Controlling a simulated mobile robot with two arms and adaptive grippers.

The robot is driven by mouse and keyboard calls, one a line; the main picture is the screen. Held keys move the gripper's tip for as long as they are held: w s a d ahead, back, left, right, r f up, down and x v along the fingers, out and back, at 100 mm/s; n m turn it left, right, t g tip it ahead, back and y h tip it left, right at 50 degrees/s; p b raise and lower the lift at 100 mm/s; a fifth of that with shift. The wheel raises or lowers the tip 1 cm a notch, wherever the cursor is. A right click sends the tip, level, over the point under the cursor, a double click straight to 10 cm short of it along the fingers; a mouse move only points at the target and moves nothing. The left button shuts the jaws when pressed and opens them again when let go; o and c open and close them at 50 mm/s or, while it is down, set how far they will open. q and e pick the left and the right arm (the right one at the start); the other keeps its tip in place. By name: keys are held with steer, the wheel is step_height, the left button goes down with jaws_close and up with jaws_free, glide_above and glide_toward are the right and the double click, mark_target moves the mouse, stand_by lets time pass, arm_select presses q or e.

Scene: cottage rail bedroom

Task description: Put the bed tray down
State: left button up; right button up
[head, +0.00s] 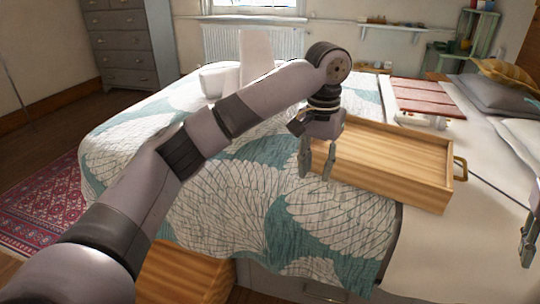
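The bed tray (395,178) is a shallow wooden box lying on the patterned bed cover. A brass handle (460,168) shows on its right end; the left end is partly hidden behind my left gripper. My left gripper (317,172) points down at the tray's left end, with its two fingers apart and nothing seen between them. I cannot tell whether it touches the tray. My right gripper (527,252) shows only partly at the right edge, to the right of the tray and apart from it; its opening is unclear.
The bed (300,225) has clear cover in front of the tray. A red slatted board (430,97) lies behind it, with grey pillows (490,93) at the right. A wooden box-like piece (185,272) stands at the bed's near side. A grey dresser (128,45) stands far left.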

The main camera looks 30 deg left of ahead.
arm_select(q)
steer(key=shift+s+d+f, duration=0.1)
steer(key=shift+s+f, duration=0.05)
steer(key=shift+s, duration=0.15)
arm_select(e)
steer(key=v, duration=1.2)
steer(key=shift+w, duration=0.1)
